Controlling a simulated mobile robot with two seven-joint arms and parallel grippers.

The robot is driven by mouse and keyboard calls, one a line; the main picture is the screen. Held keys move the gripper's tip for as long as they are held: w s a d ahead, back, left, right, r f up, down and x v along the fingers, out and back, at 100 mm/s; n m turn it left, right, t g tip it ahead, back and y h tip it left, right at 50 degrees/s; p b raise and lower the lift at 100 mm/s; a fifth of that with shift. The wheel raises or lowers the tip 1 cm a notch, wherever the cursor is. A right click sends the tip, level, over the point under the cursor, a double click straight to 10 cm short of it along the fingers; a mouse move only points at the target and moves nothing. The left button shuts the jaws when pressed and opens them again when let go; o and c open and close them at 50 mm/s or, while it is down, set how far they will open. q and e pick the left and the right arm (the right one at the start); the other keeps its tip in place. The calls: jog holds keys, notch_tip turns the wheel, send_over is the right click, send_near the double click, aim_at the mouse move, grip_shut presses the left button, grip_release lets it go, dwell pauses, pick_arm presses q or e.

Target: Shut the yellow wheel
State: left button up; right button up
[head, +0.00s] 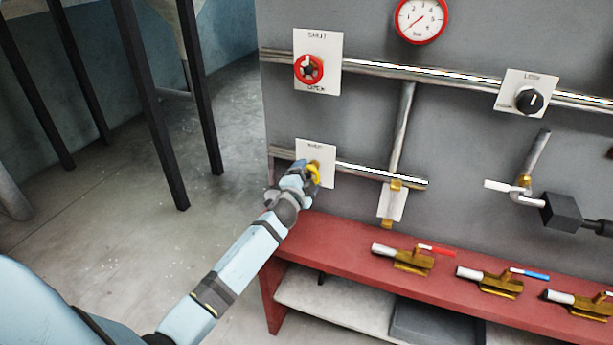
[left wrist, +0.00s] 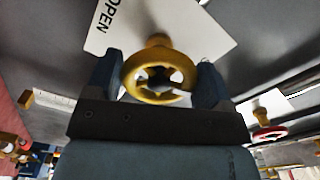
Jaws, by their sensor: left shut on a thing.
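The yellow wheel (head: 314,172) is on the lower left of the grey panel, in front of a white label plate (head: 316,151). In the head view my left gripper (head: 306,170) is at the wheel and hides part of it. In the left wrist view the yellow wheel (left wrist: 158,74) sits between the two dark fingers of my left gripper (left wrist: 160,80), which are closed on its rim from both sides. The plate behind it shows the word OPEN (left wrist: 105,17) in the left wrist view. My right gripper is not in view.
A red wheel (head: 309,69) with a SHUT plate is above on the panel. A gauge (head: 420,18) and a black knob (head: 529,99) are to the right. A red shelf (head: 345,246) below carries several brass valves (head: 413,260). Open floor (head: 130,180) lies left.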

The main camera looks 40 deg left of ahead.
pick_arm(q)
jog(key=shift+m, duration=1.5)
jog(key=o, duration=0.9)
jog(key=shift+s, duration=0.1)
jog(key=b+v, duration=0.1)
jog(key=v, duration=1.2)
jog(key=shift+s, duration=0.4)
